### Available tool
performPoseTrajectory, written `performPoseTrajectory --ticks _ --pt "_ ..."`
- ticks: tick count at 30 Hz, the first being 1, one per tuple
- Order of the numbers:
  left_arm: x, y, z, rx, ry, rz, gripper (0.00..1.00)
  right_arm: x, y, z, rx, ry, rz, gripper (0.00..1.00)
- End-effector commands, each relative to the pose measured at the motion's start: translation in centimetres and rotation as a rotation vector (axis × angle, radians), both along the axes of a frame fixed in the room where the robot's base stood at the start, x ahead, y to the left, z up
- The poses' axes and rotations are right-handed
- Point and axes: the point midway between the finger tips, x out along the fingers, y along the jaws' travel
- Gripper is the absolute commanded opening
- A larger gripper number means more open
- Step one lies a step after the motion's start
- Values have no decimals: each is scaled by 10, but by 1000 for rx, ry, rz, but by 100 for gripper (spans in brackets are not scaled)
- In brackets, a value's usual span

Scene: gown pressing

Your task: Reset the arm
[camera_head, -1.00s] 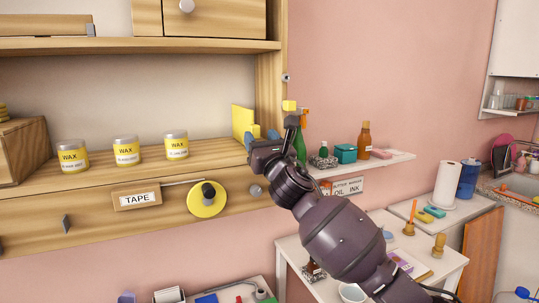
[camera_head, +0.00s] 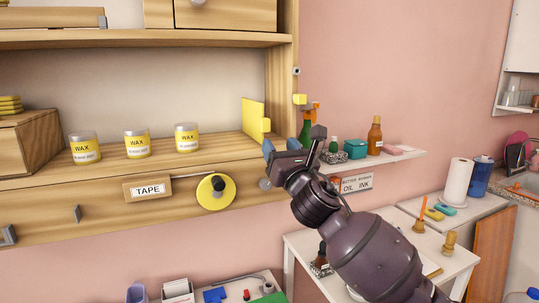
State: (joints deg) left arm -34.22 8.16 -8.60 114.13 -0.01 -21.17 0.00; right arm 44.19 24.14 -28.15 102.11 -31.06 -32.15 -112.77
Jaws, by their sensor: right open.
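My right gripper (camera_head: 280,146) is open with nothing seen between its blue-tipped fingers. It is at the right end of the wooden shelf unit, in front of and below a yellow panel (camera_head: 253,119) in the picture. I cannot tell whether it touches the shelf edge. My dark right arm reaches in from the lower right and hides part of the small white table. My left gripper is not in view.
Several wax jars (camera_head: 137,143) stand on the wooden shelf. A tape drawer sign (camera_head: 147,190) and a yellow disc (camera_head: 216,192) are below. A wall shelf (camera_head: 405,156) holds bottles. A white table (camera_head: 302,246) stands beneath my arm.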

Motion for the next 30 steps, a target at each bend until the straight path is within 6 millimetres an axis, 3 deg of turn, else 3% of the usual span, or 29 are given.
performPoseTrajectory --ticks 5,13,17,23,30 --pt "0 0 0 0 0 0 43 -1 3 0 211 71 111 53" --pt "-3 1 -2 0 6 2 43 -11 9 12 710 254 393 53" --pt "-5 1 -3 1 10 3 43 -16 4 -2 986 381 515 53" --pt "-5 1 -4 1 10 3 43 -27 -18 -62 1475 609 636 53" --pt "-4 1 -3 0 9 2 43 -56 -59 -162 2041 798 642 53"
